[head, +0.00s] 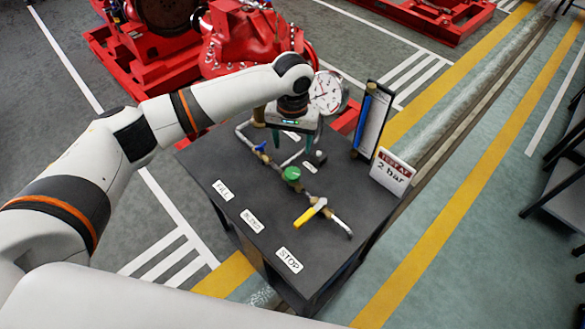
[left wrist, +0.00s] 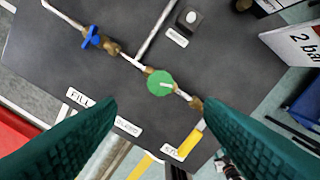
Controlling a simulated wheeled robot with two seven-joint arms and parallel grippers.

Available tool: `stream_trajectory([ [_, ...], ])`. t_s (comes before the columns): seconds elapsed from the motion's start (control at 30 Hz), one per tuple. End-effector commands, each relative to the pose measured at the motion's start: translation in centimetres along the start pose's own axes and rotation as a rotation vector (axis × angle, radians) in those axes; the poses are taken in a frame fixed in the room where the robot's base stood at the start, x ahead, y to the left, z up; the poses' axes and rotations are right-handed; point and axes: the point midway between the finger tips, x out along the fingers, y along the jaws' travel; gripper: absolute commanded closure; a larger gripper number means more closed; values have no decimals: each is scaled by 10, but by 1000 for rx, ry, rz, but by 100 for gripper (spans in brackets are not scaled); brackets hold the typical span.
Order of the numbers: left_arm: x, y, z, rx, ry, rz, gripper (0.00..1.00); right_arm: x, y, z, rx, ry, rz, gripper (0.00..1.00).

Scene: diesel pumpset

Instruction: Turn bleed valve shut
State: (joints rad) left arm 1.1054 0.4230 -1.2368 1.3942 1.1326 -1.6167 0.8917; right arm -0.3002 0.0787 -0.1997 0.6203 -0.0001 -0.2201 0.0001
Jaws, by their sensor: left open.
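The bleed valve appears to be the round green knob (head: 292,174) in the middle of the brass and pale pipe run on the dark bench (head: 215,165); the green knob (left wrist: 160,83) also shows between my fingers in the left wrist view, with a pale mark across its top. The middle label (head: 252,221) reads BLEED. My left gripper (head: 293,143) is open and empty, pointing down above the pipework behind the knob. In the left wrist view its two teal fingers (left wrist: 158,105) are spread wide, apart from the knob. My right gripper is not in view.
A blue valve handle (head: 261,147) and a yellow lever (head: 310,212) flank the green knob. A dial gauge (head: 325,92), a blue level column (head: 372,120) and a "2 bar" sign (head: 391,172) stand at the bench's back and right. The bench's front is clear except for labels.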

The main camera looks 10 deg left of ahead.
Motion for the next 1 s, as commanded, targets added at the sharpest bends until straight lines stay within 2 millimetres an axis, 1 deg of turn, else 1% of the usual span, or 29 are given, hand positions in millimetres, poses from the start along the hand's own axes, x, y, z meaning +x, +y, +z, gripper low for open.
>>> stream_trajectory([
  [0.07, 6, 1, 0, -3, 4, 3, 38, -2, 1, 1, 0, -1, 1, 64],
  [0.17, 20, 1, -1, -2, 5, 3, 38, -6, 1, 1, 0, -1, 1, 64],
  [0.4, 68, 0, -1, -1, 3, 2, 38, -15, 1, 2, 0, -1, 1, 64],
  [0.6, 102, 0, -1, 0, 2, 1, 38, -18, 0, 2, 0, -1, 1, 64],
  [0.7, 111, 0, 0, 1, 2, 0, 38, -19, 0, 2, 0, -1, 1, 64],
  [0.8, 116, 0, 0, 2, 1, 0, 38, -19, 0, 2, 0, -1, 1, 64],
  [1.0, 118, 0, 0, 2, 0, -1, 38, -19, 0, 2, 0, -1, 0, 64],
])
